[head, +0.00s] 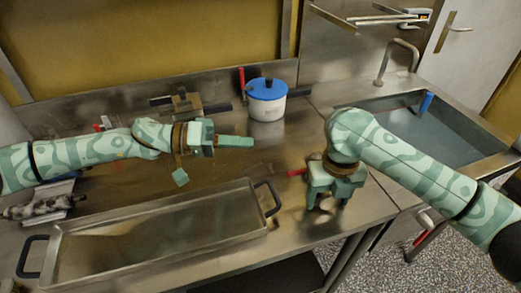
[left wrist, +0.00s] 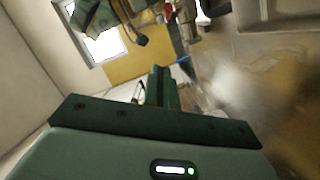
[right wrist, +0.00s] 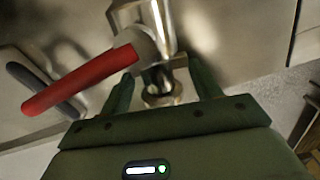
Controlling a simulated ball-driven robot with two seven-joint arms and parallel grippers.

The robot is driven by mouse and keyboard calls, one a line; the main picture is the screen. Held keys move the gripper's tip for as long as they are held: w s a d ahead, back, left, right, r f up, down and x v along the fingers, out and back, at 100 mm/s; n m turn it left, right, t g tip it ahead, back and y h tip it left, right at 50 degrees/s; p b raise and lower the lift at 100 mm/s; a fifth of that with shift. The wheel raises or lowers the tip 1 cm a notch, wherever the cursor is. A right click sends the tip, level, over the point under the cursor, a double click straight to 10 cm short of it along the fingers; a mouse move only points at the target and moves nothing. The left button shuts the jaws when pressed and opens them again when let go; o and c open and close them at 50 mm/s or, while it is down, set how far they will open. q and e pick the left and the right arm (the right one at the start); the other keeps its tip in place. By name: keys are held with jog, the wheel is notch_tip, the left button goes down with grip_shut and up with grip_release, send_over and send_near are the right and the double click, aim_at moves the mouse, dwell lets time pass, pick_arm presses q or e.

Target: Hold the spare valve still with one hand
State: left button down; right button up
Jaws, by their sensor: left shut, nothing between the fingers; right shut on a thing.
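The spare valve is a metal fitting with a red lever. In the head view its red lever (head: 297,172) sticks out left of my right gripper (head: 327,203), near the front of the steel counter. In the right wrist view the lever (right wrist: 82,80) and the shiny metal body (right wrist: 155,30) show, with the fingers (right wrist: 165,90) either side of the lower part. My right gripper is shut on the valve; its grip is partly hidden in the head view. My left gripper (head: 235,141) is shut and empty above the counter, left of the valve and apart from it.
A large steel tray (head: 250,240) with black handles lies at the front left. A white pot with a blue lid (head: 267,89) stands behind, with a red lever (head: 242,80) beside it. A sink (head: 408,98) is at the right. Counter between pot and tray is mostly clear.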

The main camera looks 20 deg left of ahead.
pick_arm(q)
jog(key=d+f, duration=0.1)
jog(key=d, duration=0.2)
jog(key=d+f, duration=0.1)
jog(key=d, duration=0.2)
jog(key=d+f, duration=0.1)
jog(key=d, duration=0.3)
jog(key=shift+w+f, duration=0.2)
jog(key=shift+w, duration=0.05)
jog(key=shift+s, duration=0.1)
